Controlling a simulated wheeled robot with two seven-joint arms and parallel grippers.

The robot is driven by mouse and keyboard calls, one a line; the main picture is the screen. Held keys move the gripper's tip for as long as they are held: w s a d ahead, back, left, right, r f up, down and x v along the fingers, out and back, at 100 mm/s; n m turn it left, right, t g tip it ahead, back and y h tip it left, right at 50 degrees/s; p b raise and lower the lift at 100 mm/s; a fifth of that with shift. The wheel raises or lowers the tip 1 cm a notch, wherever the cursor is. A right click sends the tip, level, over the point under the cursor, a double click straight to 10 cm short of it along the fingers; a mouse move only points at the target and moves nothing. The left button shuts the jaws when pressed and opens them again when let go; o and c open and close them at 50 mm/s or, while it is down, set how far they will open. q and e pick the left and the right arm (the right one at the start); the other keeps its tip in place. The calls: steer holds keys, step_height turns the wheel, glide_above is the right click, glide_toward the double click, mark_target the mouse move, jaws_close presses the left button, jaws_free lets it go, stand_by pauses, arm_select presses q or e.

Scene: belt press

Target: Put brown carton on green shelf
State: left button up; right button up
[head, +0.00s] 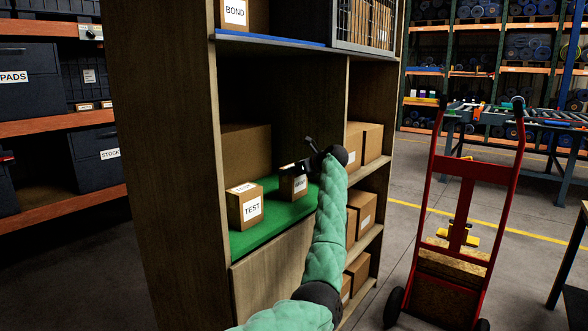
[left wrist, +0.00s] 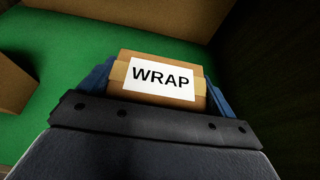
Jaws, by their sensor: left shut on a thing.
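A brown carton (head: 294,185) with a white label is at the right part of the green shelf (head: 262,228). In the left wrist view the carton (left wrist: 150,97) reads WRAP and sits between the blue fingers. My left gripper (head: 293,167) is shut on it from above. Whether the carton's underside touches the green surface or hangs just over it, I cannot tell. Green surface (left wrist: 65,65) shows behind and to the left of the carton in the wrist view. My right gripper is not in view.
A TEST carton (head: 245,206) stands on the green shelf to the left. A larger carton (head: 246,150) is behind. The shelf's upright divider is close on the right, with several cartons (head: 364,143) beyond it. A red hand truck (head: 466,168) stands at the right.

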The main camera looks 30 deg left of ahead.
arm_select(q)
steer(key=shift+d, duration=0.1)
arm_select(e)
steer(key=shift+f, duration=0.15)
arm_select(q)
steer(key=o, duration=1.3)
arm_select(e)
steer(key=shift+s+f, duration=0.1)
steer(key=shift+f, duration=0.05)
arm_select(q)
steer(key=shift+d, duration=0.1)
steer(key=b+v, duration=0.2)
steer(key=v, duration=1)
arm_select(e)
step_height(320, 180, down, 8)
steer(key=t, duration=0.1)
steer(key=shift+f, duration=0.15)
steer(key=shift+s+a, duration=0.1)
